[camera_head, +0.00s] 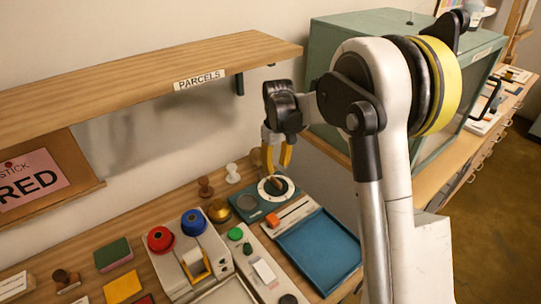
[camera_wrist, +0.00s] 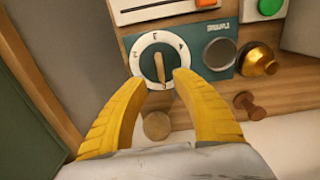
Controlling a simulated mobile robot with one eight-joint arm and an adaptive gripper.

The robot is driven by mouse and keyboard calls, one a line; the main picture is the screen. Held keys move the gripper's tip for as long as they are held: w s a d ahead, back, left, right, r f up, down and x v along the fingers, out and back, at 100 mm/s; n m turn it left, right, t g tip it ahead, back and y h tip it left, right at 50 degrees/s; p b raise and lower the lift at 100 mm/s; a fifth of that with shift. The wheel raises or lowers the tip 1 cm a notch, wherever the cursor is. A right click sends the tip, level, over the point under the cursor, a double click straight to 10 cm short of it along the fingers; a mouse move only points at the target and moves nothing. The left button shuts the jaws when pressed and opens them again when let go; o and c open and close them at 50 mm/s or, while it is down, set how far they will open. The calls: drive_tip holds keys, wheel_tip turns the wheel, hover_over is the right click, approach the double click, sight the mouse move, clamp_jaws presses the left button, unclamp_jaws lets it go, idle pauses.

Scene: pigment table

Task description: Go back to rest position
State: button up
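My gripper (camera_head: 277,157) hangs above the bench with its yellow fingers pointing down, over the back of the blue-green panel with the white dial (camera_head: 274,188). In the wrist view my gripper (camera_wrist: 157,88) has its two yellow fingers spread apart with a gap between them. The dial (camera_wrist: 159,62), white with a tan pointer bar, shows beyond and between the fingertips. Nothing is held between the fingers. I cannot tell the exact height of the fingertips above the dial.
A wooden shelf (camera_head: 150,80) labelled PARCELS is on the wall at left. A green cabinet (camera_head: 330,60) stands right of my gripper. A brass knob (camera_wrist: 257,60) is beside the dial.

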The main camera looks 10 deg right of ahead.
drive_tip(key=s+r+m+t, duration=0.2)
drive_tip(key=s+r+t, duration=0.1)
drive_tip(key=s+r, duration=1)
drive_tip(key=s+m+t, duration=0.2)
drive_tip(key=s+t, duration=0.2)
drive_tip(key=s, duration=1.1)
drive_tip(key=shift+m, duration=0.3)
